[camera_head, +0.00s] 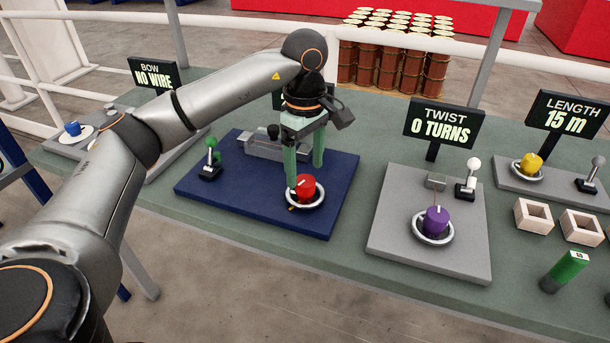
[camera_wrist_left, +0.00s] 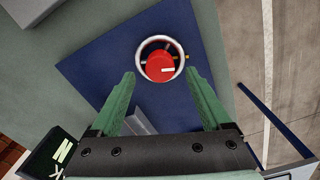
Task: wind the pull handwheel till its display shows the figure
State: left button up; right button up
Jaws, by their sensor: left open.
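A red handwheel (camera_head: 307,187) with a white mark sits in a silver ring on a dark blue plate (camera_head: 325,222). Its display (camera_head: 277,100) is mostly hidden behind my left arm, so its word and figure cannot be read. My left gripper (camera_head: 304,174) has green fingers and points down at the red handwheel. In the left wrist view the handwheel (camera_wrist_left: 160,67) lies just beyond and between the open fingertips (camera_wrist_left: 160,76), with nothing held. Part of a display (camera_wrist_left: 60,157) shows at the lower left there, cut off. My right gripper is not in view.
A green-knobbed lever (camera_head: 210,158) stands left on the blue plate. Right are a purple handwheel (camera_head: 436,221) with the TWIST display (camera_head: 443,124) at 0 TURNS, a yellow handwheel (camera_head: 531,163) with the LENGTH display at 15 m, wooden blocks (camera_head: 534,216) and a green cylinder (camera_head: 566,270).

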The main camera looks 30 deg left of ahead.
aim_at(305, 180)
pick_arm(q)
notch_tip(305, 180, up, 9)
jog(key=p, duration=0.1)
dwell(0.7)
